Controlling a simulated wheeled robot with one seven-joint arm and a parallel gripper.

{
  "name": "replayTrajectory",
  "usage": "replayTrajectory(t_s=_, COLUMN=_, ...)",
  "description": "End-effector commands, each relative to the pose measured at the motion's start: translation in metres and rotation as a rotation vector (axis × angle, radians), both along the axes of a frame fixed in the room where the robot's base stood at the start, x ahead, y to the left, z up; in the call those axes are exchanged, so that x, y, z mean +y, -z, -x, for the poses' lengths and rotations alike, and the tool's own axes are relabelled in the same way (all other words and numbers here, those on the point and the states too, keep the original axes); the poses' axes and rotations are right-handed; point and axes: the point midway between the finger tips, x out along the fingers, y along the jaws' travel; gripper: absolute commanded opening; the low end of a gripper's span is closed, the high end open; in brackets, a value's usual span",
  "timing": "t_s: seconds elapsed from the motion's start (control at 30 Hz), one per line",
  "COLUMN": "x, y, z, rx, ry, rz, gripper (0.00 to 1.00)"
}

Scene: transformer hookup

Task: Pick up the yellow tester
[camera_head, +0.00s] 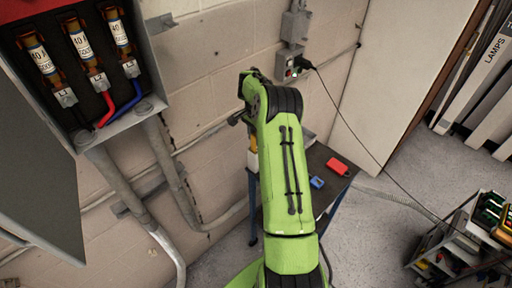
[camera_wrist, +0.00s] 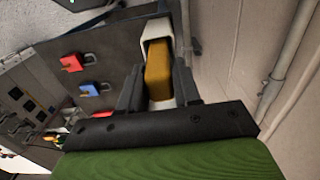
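The yellow tester (camera_wrist: 158,75) is a yellow-orange block with a pale grey-white frame around its far end. It sits between the two dark fingers of my gripper (camera_wrist: 159,92) in the wrist view. The fingers appear close against both its sides, so my gripper looks shut on it. In the head view a small yellow patch of the tester (camera_head: 253,144) shows at the left edge of my green arm. The arm hides the rest of it and my gripper there. I cannot tell whether the tester touches the dark table (camera_head: 319,157) below.
A red padlock (camera_head: 338,167) and a blue padlock (camera_head: 316,182) lie on the table. The block wall (camera_head: 215,70) with conduits is close behind. An open fuse box (camera_head: 145,60) hangs at upper left. A tool cart (camera_head: 450,240) stands at lower right, with a cable running toward it.

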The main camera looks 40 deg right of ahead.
Motion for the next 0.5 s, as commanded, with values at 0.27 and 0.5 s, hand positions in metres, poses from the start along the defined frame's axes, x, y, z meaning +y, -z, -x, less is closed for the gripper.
replayTrajectory(t_s=0.27, x=-0.001, y=0.000, z=0.000, rx=-0.001, ry=0.001, rz=0.002, gripper=0.02)
replayTrajectory(t_s=0.5, x=-0.001, y=-0.018, z=-0.001, rx=-0.002, ry=0.000, rz=0.004, gripper=0.02)
